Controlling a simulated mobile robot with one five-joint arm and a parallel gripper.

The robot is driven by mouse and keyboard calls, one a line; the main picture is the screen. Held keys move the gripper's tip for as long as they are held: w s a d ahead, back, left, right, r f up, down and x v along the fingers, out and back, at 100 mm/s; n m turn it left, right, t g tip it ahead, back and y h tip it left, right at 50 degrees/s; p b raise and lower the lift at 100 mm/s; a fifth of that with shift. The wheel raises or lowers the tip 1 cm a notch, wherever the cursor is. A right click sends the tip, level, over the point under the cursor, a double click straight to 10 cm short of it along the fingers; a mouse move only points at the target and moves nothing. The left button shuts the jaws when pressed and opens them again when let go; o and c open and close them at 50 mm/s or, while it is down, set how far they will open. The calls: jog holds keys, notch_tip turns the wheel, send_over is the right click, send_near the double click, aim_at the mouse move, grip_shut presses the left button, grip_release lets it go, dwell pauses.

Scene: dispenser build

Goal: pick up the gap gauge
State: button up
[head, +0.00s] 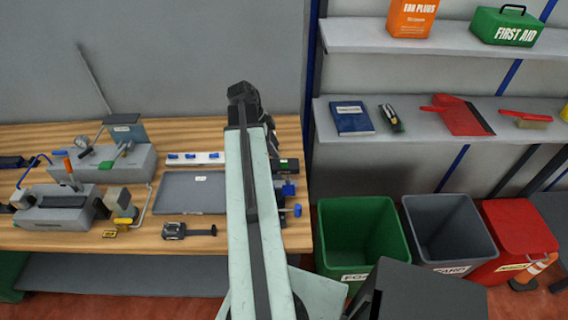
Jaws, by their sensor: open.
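A small black tool (174,230) with a dark bar sticking out to its right lies flat near the front edge of the wooden bench (150,243). It looks like the gap gauge, but its details are too small to be sure. My arm reaches up the middle of the head view. My gripper (243,92) is at its far end, dark and small, up and to the right of the tool and well apart from it. It is open. Part of the bench behind my arm is hidden.
A grey tray (162,207) lies just behind the tool. Grey fixtures (55,215) and a yellow-based clamp (124,212) stand to its left. Blue-handled parts (289,188) sit at the right end. Green (361,215) and grey (449,212) bins stand right of the bench.

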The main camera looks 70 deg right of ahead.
aim_at(283, 160)
jog(key=b+x, duration=0.7)
jog(key=x, duration=0.1)
jog(key=shift+w, duration=0.1)
jog(key=shift+r, duration=0.15)
grip_shut()
